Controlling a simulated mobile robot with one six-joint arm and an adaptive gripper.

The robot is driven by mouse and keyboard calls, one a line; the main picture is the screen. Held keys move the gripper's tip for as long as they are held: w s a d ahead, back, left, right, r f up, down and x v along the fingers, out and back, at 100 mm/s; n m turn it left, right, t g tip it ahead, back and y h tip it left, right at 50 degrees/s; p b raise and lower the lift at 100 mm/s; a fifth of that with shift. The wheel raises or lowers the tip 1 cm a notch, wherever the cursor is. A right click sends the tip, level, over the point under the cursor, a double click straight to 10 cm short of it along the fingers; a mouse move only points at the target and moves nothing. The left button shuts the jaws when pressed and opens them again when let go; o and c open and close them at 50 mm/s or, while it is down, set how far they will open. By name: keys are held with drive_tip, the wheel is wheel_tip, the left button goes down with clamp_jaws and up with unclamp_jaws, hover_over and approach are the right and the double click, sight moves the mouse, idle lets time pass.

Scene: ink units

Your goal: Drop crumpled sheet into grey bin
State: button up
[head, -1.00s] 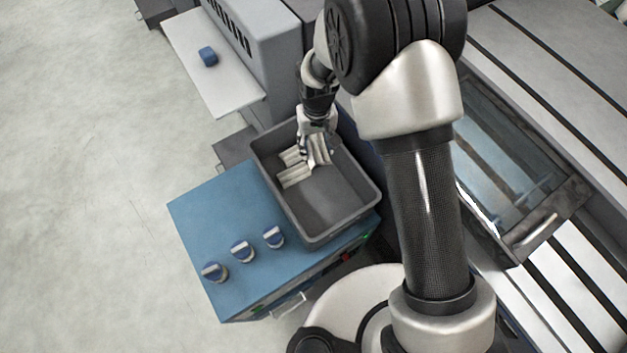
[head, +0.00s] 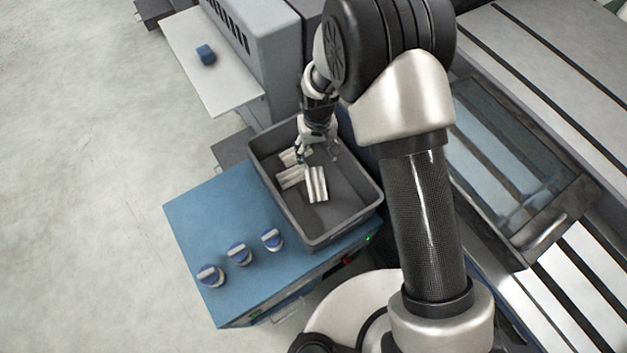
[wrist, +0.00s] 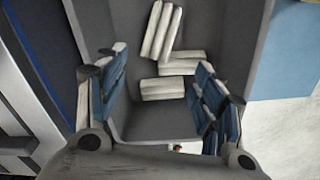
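The grey bin (head: 345,215) stands on the blue cabinet top in the head view, and its wall (wrist: 255,50) also shows in the wrist view. My gripper (head: 318,152) is over the back part of the bin. Its blue-padded fingers (wrist: 160,100) are spread wide with nothing held between them.
The blue cabinet top (head: 215,225) carries several blue-and-white knobs (head: 239,254) left of the bin. A grey machine with a white shelf (head: 205,80) and a small blue object (head: 206,54) stands behind. A glass-topped drawer (head: 510,160) is at the right.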

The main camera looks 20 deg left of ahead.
drive_tip(key=shift+o, duration=0.6)
drive_tip(key=shift+r, duration=0.1)
wheel_tip(320, 180, up, 12)
idle(0.5)
